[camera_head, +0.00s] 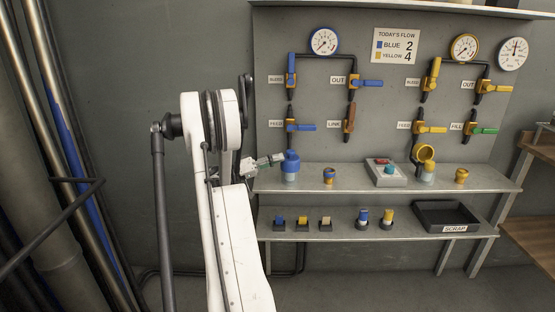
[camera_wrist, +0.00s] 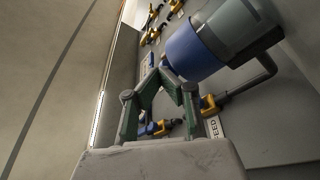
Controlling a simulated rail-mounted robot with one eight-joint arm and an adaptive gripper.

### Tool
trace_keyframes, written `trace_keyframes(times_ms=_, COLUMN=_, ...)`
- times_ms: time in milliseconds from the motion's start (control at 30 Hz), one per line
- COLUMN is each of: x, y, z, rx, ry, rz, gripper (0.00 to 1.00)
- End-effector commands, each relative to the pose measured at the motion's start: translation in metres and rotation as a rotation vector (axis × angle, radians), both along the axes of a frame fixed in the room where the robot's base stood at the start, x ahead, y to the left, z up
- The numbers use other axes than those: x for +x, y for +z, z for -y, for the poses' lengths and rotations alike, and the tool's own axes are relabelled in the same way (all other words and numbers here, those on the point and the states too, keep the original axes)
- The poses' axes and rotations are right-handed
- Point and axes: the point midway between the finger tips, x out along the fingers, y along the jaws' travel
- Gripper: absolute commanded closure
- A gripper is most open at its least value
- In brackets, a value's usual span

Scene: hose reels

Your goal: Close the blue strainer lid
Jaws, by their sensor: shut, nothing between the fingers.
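The blue strainer (camera_head: 290,176) stands upright on the upper shelf, below the blue feed valve. Its blue lid (camera_head: 291,155) is at the top of the body; whether it is fully closed cannot be told. In the wrist view the blue part of the strainer (camera_wrist: 191,54) is large, close to my fingertips, with a grey part beyond it. My gripper (camera_head: 280,157) is just left of the strainer at lid height. In the wrist view my gripper (camera_wrist: 162,71) has its fingertips together and empty, beside the blue part; contact cannot be told.
The yellow strainer (camera_head: 427,172) stands further right with its round yellow lid (camera_head: 425,153) raised. A small yellow-and-blue piece (camera_head: 328,175) and a button box (camera_head: 386,172) stand between them. The blue feed valve (camera_head: 300,127) is above. The lower shelf holds small parts and a scrap tray (camera_head: 446,215).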

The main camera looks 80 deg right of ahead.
Motion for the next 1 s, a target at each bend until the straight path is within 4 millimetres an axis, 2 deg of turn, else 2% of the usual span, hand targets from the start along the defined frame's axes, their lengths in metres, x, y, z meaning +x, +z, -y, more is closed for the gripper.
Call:
trace_keyframes(times_ms=33, x=-0.004, y=-0.007, z=-0.002, rx=0.005, ry=-0.009, rz=0.012, gripper=1.0)
trace_keyframes(times_ms=267, x=0.003, y=-0.01, z=-0.003, rx=0.004, ry=-0.009, rz=0.01, gripper=1.0)
trace_keyframes(times_ms=700, x=0.076, y=-0.03, z=-0.012, rx=0.001, ry=0.004, rz=0.002, gripper=1.0)
trace_keyframes(times_ms=833, x=0.09, y=-0.032, z=-0.014, rx=-0.001, ry=0.003, rz=0.001, gripper=1.0)
trace_keyframes(times_ms=1000, x=0.097, y=-0.033, z=-0.015, rx=-0.001, ry=0.005, rz=-0.001, gripper=1.0)
